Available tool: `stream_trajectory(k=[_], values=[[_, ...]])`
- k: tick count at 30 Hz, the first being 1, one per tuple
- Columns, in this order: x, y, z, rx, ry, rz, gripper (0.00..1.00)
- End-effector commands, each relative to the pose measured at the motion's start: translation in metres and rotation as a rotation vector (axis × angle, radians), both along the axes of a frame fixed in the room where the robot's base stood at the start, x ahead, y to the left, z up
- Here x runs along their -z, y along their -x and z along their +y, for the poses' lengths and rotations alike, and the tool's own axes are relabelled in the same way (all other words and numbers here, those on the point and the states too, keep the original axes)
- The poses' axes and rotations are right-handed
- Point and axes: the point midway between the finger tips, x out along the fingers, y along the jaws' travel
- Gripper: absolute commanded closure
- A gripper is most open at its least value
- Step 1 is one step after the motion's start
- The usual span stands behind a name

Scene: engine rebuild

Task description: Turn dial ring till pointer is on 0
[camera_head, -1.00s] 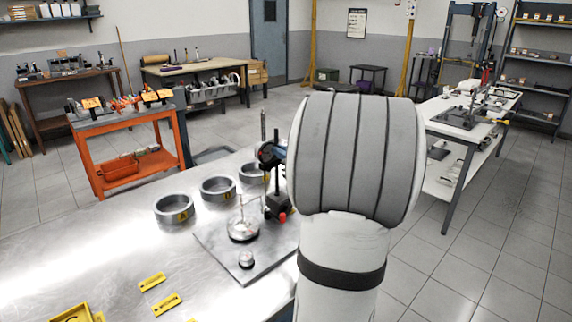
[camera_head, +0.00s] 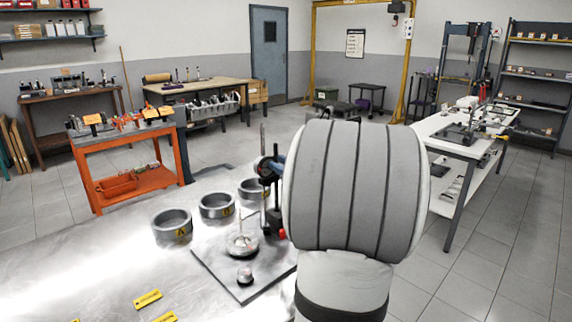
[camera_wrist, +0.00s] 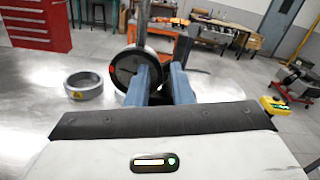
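The dial gauge (camera_head: 264,168) is on a stand with a red-tipped base on a steel plate (camera_head: 215,264). In the wrist view its dark round dial (camera_wrist: 121,71) shows a small red mark at its left edge. The scale and pointer are too small to read. My gripper (camera_wrist: 161,72) has two blue-grey fingers spread apart with a gap between them. The left finger overlaps the dial's right side in that view; I cannot tell if it touches the dial ring.
Several grey metal rings with yellow labels, one nearest (camera_head: 171,228), stand left of the plate. A round part with an upright stem (camera_head: 241,245) and a small knob (camera_head: 245,277) sit on it. Yellow tags (camera_head: 147,299) lie in front. The bench's left is clear.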

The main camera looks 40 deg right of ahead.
Motion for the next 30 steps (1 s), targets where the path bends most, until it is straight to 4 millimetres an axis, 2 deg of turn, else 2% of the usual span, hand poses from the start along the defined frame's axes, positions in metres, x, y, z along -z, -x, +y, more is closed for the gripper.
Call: stream_trajectory(k=[11,22,30], values=[[0.001,0.005,-0.001,0.001,0.0,0.002,0.74],[0.001,0.063,-0.006,0.004,0.0,0.0,0.74],[0.001,0.077,-0.005,0.0,-0.001,0.0,0.74]])
